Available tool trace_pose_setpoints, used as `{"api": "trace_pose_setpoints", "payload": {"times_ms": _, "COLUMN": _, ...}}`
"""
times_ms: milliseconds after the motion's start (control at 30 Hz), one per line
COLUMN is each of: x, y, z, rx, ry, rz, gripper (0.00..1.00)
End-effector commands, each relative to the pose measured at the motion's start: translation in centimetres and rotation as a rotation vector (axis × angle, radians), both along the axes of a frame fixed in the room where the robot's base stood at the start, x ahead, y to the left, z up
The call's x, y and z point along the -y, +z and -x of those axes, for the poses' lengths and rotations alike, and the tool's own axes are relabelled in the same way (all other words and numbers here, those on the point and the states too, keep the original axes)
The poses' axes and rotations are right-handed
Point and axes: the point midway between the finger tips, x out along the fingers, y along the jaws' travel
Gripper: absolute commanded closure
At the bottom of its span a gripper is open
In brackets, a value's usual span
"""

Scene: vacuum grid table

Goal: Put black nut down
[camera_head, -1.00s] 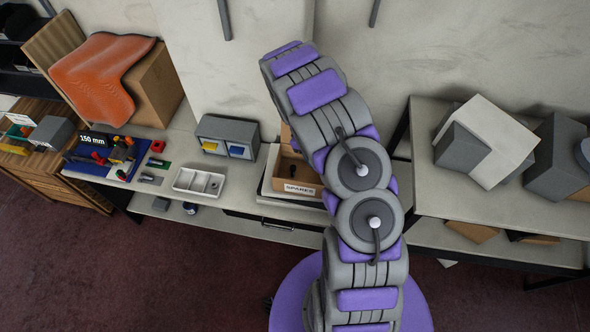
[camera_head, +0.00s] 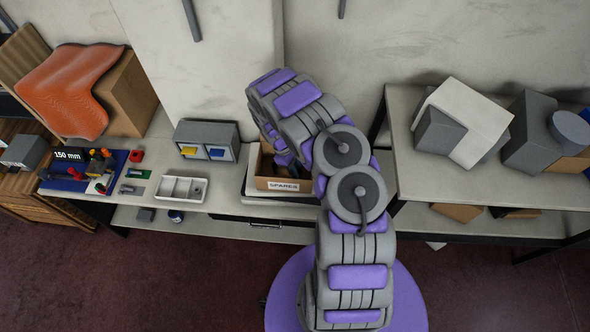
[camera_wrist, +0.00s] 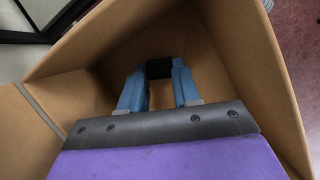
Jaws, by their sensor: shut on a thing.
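The black nut (camera_wrist: 159,69) shows in the wrist view between the fingertips of my gripper (camera_wrist: 160,72). The two blue fingers are shut on it from both sides. The gripper and nut are inside a brown cardboard box, over its floor; I cannot tell whether the nut touches the floor. In the head view this box (camera_head: 284,184) is labelled SPARES and stands on the bench, with my arm reaching into it. My arm hides the nut and fingers in the head view.
A white divided tray (camera_head: 181,189) stands left of the box. Grey bins (camera_head: 207,140) with yellow and blue fronts are behind the tray. A blue mat (camera_head: 85,172) with several small parts lies farther left. The box walls (camera_wrist: 262,60) stand close around my gripper.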

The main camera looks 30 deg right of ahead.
Motion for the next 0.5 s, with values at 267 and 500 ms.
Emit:
{"api": "trace_pose_setpoints", "payload": {"times_ms": 267, "x": -0.26, "y": -0.69, "z": -0.01, "rx": 0.002, "ry": -0.001, "rz": 0.003, "gripper": 0.99}}
{"api": "trace_pose_setpoints", "payload": {"times_ms": 500, "x": -0.66, "y": -0.62, "z": 0.00, "rx": 0.001, "ry": -0.001, "rz": 0.008, "gripper": 0.49}}
